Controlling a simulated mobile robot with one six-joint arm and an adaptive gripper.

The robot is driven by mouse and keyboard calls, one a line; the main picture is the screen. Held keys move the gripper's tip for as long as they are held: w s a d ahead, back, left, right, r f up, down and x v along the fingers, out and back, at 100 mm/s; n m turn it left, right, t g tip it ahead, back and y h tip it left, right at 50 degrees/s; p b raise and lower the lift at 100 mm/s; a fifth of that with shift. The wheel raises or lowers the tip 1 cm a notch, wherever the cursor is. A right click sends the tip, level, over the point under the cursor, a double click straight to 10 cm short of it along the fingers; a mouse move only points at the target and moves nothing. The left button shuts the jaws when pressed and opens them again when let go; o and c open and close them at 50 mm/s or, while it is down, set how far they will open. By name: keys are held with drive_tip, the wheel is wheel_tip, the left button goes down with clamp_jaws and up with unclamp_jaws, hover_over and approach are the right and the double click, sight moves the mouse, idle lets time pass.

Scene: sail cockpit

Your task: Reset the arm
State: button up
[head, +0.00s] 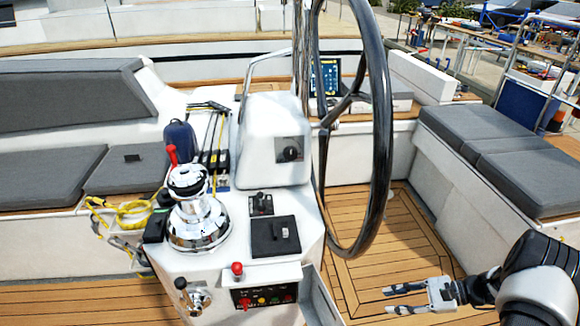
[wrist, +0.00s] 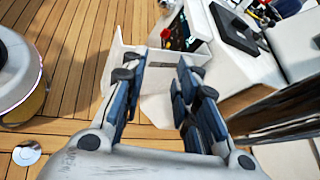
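My gripper (head: 388,300) is at the lower right in the head view, at the end of my arm, which reaches in from the right edge. Its two fingers point left and stand apart with nothing between them. It is over the teak cockpit floor (head: 405,235), to the right of the helm console (head: 285,215). In the wrist view the gripper (wrist: 162,65) shows two dark blue fingers spread apart, with floor and the pale console base beyond them.
The black steering wheel (head: 383,130) stands upright between the console and the right-hand bench (head: 500,150). A chrome winch (head: 198,220) sits on the console's left. A switch panel (head: 265,297) with a red knob is on its front. Floor around the gripper looks clear.

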drive_tip(key=s+a+r+n+g+h, duration=0.25)
drive_tip(key=a+r+n, duration=0.2)
drive_tip(key=r, duration=0.65)
drive_tip(key=s+a+r+n+g+h, duration=0.15)
drive_tip(key=a+r+n+h, duration=0.3)
drive_tip(key=r, duration=0.75)
drive_tip(key=s+a+r+n+t+h, duration=0.3)
drive_tip(key=s+r, duration=0.1)
drive_tip(key=s, duration=0.4)
drive_tip(key=s+a+r+n+t+h, duration=0.2)
drive_tip(key=s+a+r+n+t, duration=0.1)
drive_tip(key=s, duration=0.5)
wheel_tip(320, 180, up, 2)
drive_tip(key=shift+s+r+n+t+h, duration=0.1)
drive_tip(key=shift+s+n+t+h, duration=0.25)
drive_tip(key=shift+n, duration=0.45)
drive_tip(key=shift+w+a, duration=0.1)
drive_tip(key=shift+a, duration=0.05)
